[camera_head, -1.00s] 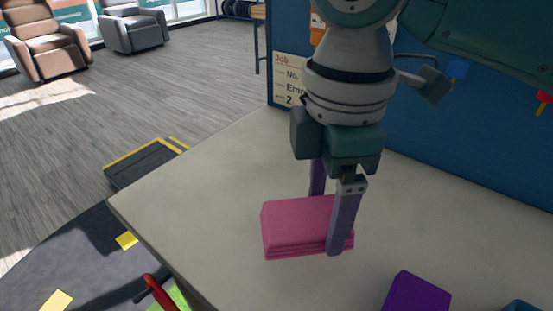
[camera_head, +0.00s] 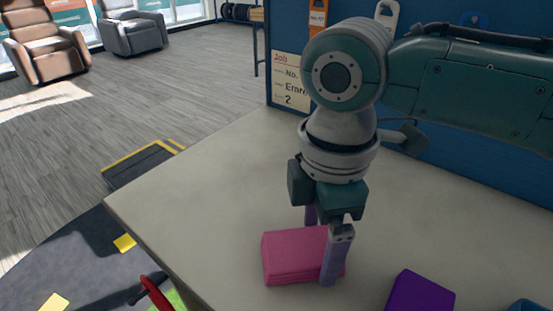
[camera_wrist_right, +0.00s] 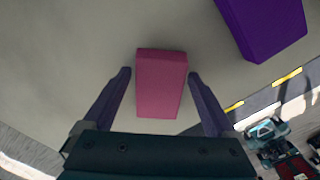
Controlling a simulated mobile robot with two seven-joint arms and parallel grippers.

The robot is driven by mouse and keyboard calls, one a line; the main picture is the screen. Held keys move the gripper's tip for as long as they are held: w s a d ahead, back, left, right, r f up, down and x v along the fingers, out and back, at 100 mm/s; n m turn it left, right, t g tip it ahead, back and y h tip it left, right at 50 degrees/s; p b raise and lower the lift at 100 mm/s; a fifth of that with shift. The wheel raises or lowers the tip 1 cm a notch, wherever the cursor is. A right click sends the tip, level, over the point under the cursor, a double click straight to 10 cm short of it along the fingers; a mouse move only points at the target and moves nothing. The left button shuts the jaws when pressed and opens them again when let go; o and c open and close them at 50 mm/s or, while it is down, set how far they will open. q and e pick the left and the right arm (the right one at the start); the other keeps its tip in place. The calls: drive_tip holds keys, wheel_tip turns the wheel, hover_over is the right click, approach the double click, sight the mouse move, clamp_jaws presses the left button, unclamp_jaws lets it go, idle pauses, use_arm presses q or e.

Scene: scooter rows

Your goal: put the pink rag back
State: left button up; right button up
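The pink rag (camera_head: 292,255) is a folded, block-shaped bundle over the pale tabletop (camera_head: 200,210), near its front left part. My right gripper (camera_head: 323,260) points down with its purple fingers on two opposite sides of the rag. In the right wrist view the rag (camera_wrist_right: 160,85) sits between the two fingertips (camera_wrist_right: 160,72), with little gap at either side. My left gripper is out of view.
A purple block (camera_head: 420,292) stands on the table to the right of the rag. A blue object (camera_head: 527,305) is at the lower right edge. A blue panel (camera_head: 455,165) with a job card (camera_head: 289,80) rises behind the table. The tabletop left of the rag is clear.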

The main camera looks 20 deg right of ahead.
sight(319, 244)
drive_tip(key=shift+o, duration=0.4)
drive_tip(key=shift+r, duration=0.5)
wheel_tip(319, 244, up, 11)
drive_tip(key=p, duration=0.2)
drive_tip(key=s+a+f+m+y, duration=0.1)
drive_tip(key=s+f+m, duration=0.1)
drive_tip(key=s+a+f+m+t+y, duration=0.1)
drive_tip(key=s+a+f+m, duration=0.1)
drive_tip(key=s, duration=0.1)
drive_tip(key=s+a+f+m+t+y, duration=0.1)
drive_tip(key=s+f+m, duration=0.1)
drive_tip(key=s, duration=0.1)
drive_tip(key=shift+s+a+f+m, duration=0.1)
drive_tip(key=shift+s+a+m, duration=0.05)
drive_tip(key=shift+a+m, duration=0.2)
drive_tip(key=s+d+m+h, duration=0.1)
drive_tip(key=s+d+m, duration=0.1)
drive_tip(key=d, duration=0.1)
drive_tip(key=s+d+f+m+t, duration=0.1)
drive_tip(key=s+d+m, duration=0.2)
drive_tip(key=d, duration=0.1)
drive_tip(key=s+d+m+h, duration=0.1)
drive_tip(key=s+d+m, duration=0.1)
drive_tip(key=d, duration=0.1)
drive_tip(key=shift+s+d+f+m+t+h, duration=0.2)
drive_tip(key=shift+s+f+m+t+h, duration=0.05)
drive_tip(key=shift+m+t+h, duration=0.1)
drive_tip(key=shift+s+d, duration=0.15)
drive_tip(key=shift+d, duration=0.15)
